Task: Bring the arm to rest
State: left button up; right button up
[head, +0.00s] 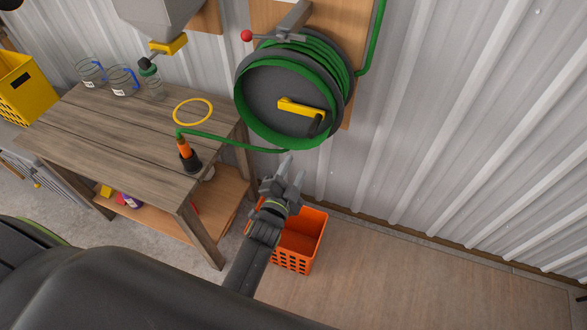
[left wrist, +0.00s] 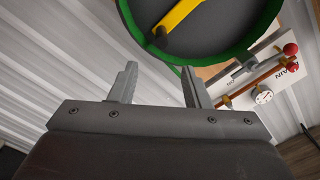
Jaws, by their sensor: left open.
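My left gripper (head: 285,172) is open and empty in the head view, raised in front of the orange crate and just below the hose reel. Its two fingers stand apart with nothing between them in the left wrist view (left wrist: 160,88). The green hose reel (head: 270,95) with a yellow crank handle (head: 300,108) hangs on the wall above the gripper. In the left wrist view the reel (left wrist: 215,35) is beyond the fingertips, and I see no contact. My right gripper is not in view.
A wooden workbench (head: 95,130) stands at left with jars (head: 122,82), a yellow ring (head: 193,111) and an orange-tipped hose nozzle (head: 187,152). An orange crate (head: 305,245) sits on the floor. The floor at right (head: 430,285) is clear. A gauge (left wrist: 263,97) shows beside the reel.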

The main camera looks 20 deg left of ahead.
pick_arm(q)
jog(key=s+a+f+n+g+b, duration=0.25)
jog(key=s+f, duration=0.25)
jog(key=f, duration=0.5)
jog(key=s+a+f+n+g+b, duration=0.1)
jog(key=s+f+g, duration=0.3)
jog(key=f, duration=0.6)
jog(key=s+a+f+n+g+b, duration=0.2)
jog(key=s+f, duration=0.4)
jog(key=f, duration=0.5)
jog(key=s+a+f+n+g+b, duration=0.1)
jog(key=s+f, duration=0.4)
jog(key=s, duration=0.5)
jog(key=s+a+f+n+g+y+b, duration=0.1)
jog(key=s+a+f+g, duration=0.3)
jog(key=s, duration=0.6)
jog(key=s+a+f+n+g+b, duration=0.1)
jog(key=s+a+f+n+g, duration=0.2)
jog(key=s+f, duration=0.5)
jog(key=shift+s+a+f+y+b, duration=0.15)
jog(key=shift+s+a+y+b, duration=0.15)
jog(key=shift+s, duration=0.6)
jog(key=shift+n, duration=0.25)
